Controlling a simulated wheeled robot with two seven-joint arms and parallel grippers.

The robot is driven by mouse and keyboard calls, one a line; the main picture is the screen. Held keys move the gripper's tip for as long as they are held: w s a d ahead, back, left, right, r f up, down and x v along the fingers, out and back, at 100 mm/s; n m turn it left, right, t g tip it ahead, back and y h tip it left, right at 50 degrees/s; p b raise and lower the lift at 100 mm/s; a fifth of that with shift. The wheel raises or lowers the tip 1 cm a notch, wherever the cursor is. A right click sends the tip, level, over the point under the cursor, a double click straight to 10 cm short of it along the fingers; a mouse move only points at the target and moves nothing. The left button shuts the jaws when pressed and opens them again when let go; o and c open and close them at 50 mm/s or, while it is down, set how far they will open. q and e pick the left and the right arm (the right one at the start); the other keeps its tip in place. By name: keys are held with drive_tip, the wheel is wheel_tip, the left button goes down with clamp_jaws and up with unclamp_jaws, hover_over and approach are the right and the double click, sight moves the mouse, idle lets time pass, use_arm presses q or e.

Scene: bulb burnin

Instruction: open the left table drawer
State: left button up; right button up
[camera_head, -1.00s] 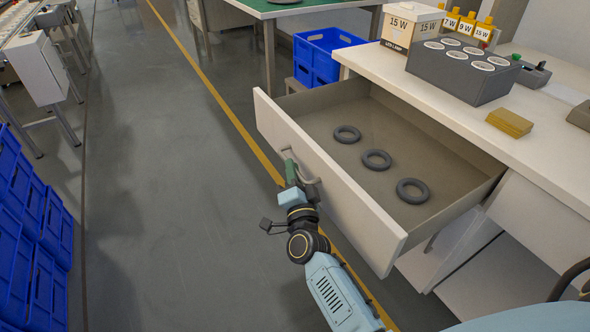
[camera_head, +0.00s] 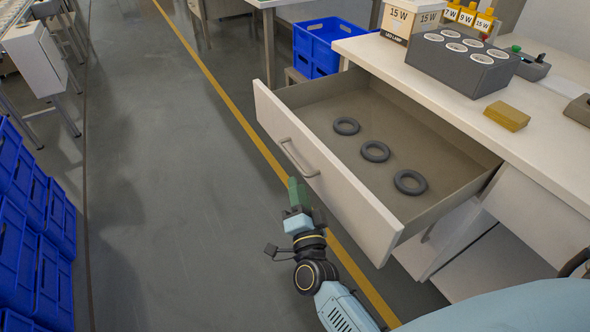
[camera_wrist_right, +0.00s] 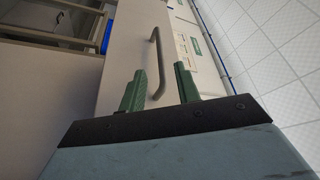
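The table drawer (camera_head: 335,177) is pulled well out from under the white table, and three dark rings lie inside it. Its bar handle (camera_head: 297,158) is on the front panel, and it also shows in the right wrist view (camera_wrist_right: 157,62). My right gripper (camera_head: 297,192) is just off the front panel, below the handle in the head view. My left gripper is not in view.
On the tabletop (camera_head: 400,62) are a grey lamp holder block (camera_head: 462,62), a boxed lamp carton (camera_head: 410,22) and a yellow-brown block (camera_head: 507,115). Blue crates stand behind the drawer (camera_head: 322,42) and at the far left (camera_head: 30,230). The floor left of the drawer is clear.

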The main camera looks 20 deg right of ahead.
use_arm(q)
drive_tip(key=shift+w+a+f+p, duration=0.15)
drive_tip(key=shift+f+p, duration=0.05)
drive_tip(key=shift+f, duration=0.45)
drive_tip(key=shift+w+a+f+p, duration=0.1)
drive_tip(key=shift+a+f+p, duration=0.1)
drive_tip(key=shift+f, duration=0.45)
use_arm(e)
drive_tip(key=shift+v, duration=2.75)
